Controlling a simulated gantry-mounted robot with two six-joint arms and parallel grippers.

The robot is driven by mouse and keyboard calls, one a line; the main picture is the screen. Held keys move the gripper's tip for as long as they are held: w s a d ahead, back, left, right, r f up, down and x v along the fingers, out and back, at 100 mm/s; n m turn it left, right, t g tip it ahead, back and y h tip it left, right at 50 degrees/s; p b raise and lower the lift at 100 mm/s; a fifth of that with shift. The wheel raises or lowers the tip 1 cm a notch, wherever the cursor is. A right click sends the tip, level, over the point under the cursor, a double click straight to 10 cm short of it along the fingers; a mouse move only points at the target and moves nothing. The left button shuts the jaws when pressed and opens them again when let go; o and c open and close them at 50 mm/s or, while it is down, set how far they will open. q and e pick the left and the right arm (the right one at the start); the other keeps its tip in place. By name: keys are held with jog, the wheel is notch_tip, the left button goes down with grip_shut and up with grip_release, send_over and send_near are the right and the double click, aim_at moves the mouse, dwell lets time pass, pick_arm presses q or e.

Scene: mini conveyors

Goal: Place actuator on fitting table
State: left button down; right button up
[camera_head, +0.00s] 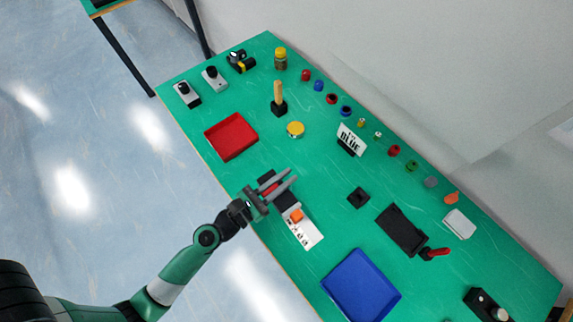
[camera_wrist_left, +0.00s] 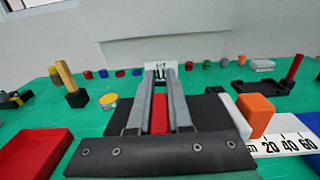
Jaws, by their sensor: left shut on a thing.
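My left gripper (camera_head: 293,177) is shut on a red block (camera_wrist_left: 158,115), which sits between its two grey fingers. The block shows in part in the head view (camera_head: 270,188); its lower end is hidden by the gripper. It is over or on the black part (camera_wrist_left: 205,108) of a long fixture near the table's front edge. I cannot tell whether the block touches it. The fixture's white part (camera_head: 312,238) has printed numbers and an orange block (camera_head: 297,215). No label shows which thing is the actuator or the fitting table. My right gripper is not in view.
A red tray (camera_head: 231,136) lies to the left and a blue tray (camera_head: 361,287) to the right. A black plate (camera_head: 402,230) with a red handle (camera_head: 436,253) lies farther right. Several small coloured parts line the back edge. The green surface between red tray and fixture is clear.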

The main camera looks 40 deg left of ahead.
pick_arm(q)
jog(key=w+a+f+b, duration=0.1)
jog(key=a+f+b, duration=0.1)
jog(key=w+a+f+b, duration=0.1)
jog(key=w+a+f, duration=0.1)
jog(key=w+a+f+b, duration=0.2)
jog(key=a+f, duration=0.1)
jog(key=shift+w+f+b, duration=0.1)
jog(key=shift+w+b, duration=0.1)
jog(key=shift+b, duration=0.15)
jog(key=shift+w+a, duration=0.1)
jog(key=shift+w, duration=0.1)
jog(key=f+b, duration=0.3)
jog(key=f, duration=0.1)
jog(key=shift+w+a+f, duration=0.1)
jog(key=shift+w+a, duration=0.15)
jog(key=shift+a, duration=0.05)
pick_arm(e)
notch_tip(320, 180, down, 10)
pick_arm(q)
jog(key=c, duration=0.8)
grip_release()
jog(key=shift+c, duration=0.2)
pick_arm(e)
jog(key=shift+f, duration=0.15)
